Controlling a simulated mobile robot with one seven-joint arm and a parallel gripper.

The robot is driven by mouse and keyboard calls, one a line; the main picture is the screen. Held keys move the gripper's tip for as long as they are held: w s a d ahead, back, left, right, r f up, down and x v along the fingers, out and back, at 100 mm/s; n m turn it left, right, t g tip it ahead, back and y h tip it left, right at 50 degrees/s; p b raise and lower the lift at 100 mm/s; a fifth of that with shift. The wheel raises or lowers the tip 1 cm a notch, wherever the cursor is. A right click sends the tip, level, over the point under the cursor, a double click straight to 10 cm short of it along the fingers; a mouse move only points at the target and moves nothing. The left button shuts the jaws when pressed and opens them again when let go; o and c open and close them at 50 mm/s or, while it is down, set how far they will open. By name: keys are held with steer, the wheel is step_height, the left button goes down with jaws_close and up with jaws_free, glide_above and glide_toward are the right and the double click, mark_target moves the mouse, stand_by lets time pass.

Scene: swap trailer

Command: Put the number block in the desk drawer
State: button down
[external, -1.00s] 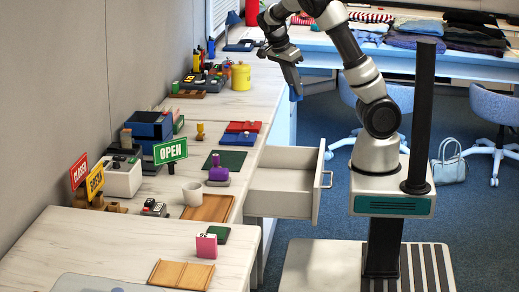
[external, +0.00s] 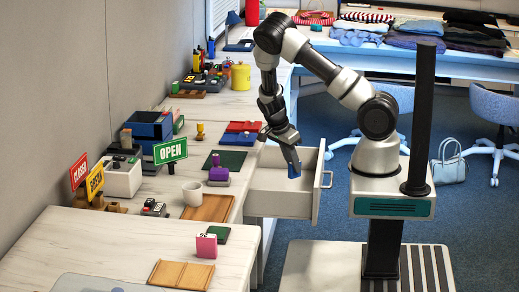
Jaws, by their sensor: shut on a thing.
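My gripper (external: 292,160) points down over the open desk drawer (external: 280,205), shut on a small blue block (external: 294,171). The block is at the fingertips, above the drawer's inside and apart from its floor as far as I can tell. No number can be read on it from here. The drawer is pale, pulled out to the right from under the desk, with a metal handle (external: 327,180) on its front. Its visible inside looks empty; my gripper hides part of the back.
Blue chairs (external: 495,115) and a handbag (external: 449,165) are at the right.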

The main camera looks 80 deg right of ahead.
mark_target(291, 178)
step_height(291, 178, down, 8)
steer(key=shift+r+b, duration=0.1)
steer(key=shift+b, duration=0.65)
steer(key=shift+f, duration=0.25)
steer(key=c, duration=1.7)
jaws_free()
steer(key=shift+r, duration=0.1)
steer(key=shift+r, duration=0.35)
steer(key=p+v, duration=0.2)
steer(key=v, duration=1)
steer(key=shift+a+f+p, duration=0.1)
steer(key=shift+p, duration=0.3)
